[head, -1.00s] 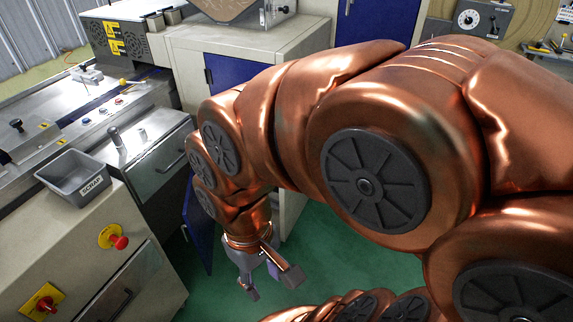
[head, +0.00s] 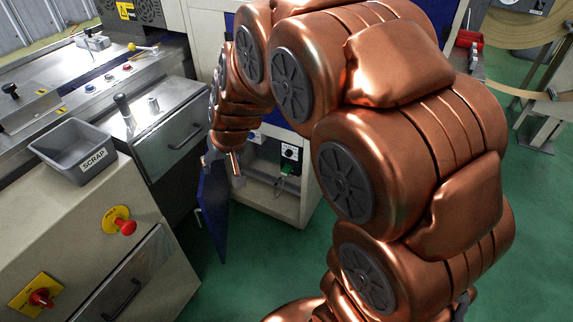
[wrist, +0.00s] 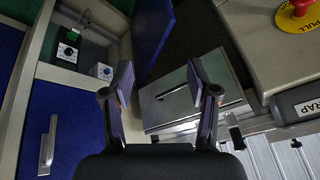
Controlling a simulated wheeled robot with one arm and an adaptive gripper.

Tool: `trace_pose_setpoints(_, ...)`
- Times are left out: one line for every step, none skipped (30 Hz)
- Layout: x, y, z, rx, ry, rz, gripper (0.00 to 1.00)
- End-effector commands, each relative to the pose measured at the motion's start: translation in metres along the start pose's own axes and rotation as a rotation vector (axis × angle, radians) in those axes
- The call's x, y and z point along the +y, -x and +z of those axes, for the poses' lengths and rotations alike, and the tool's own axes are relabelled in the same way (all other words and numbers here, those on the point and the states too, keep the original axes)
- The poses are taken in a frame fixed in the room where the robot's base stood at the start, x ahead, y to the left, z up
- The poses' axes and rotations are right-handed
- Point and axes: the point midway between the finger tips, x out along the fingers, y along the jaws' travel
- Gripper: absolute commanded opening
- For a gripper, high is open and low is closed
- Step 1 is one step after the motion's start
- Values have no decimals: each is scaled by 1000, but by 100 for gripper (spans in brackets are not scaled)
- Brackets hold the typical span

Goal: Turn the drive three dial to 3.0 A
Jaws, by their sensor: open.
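In the head view, a black dial unit (head: 289,153) with a green part below it sits inside an open cabinet compartment. My gripper (head: 223,166) is open and empty, in front of and left of the compartment, apart from both dials. Its spread fingers also show in the wrist view (wrist: 161,85).
The blue cabinet door (head: 213,215) stands open just below my gripper, and also shows in the wrist view (wrist: 153,32). A grey scrap bin (head: 60,160) and a red emergency stop (head: 122,225) are on the left machine. Green floor is clear below the cabinet.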

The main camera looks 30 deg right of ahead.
Motion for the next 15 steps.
trace_pose_setpoints(5,-28,-13,40,-12,3,59)
trace_pose_setpoints(7,-39,-25,70,-20,6,59)
trace_pose_setpoints(10,-54,-37,103,-30,11,59)
trace_pose_setpoints(13,-64,-48,134,-38,16,59)
trace_pose_setpoints(16,-75,-56,159,-44,21,59)
trace_pose_setpoints(22,-90,-69,195,-56,30,59)
trace_pose_setpoints(25,-100,-78,221,-64,37,59)
trace_pose_setpoints(29,-110,-87,249,-71,45,59)
trace_pose_setpoints(36,-123,-99,287,-81,57,59)
trace_pose_setpoints(40,-134,-107,311,-89,67,59)
trace_pose_setpoints(46,-143,-116,341,-98,78,59)
trace_pose_setpoints(53,-157,-124,372,-107,93,59)
trace_pose_setpoints(59,-168,-131,398,-116,107,59)
trace_pose_setpoints(65,-178,-138,422,-123,120,59)
trace_pose_setpoints(74,-190,-146,457,-134,139,59)
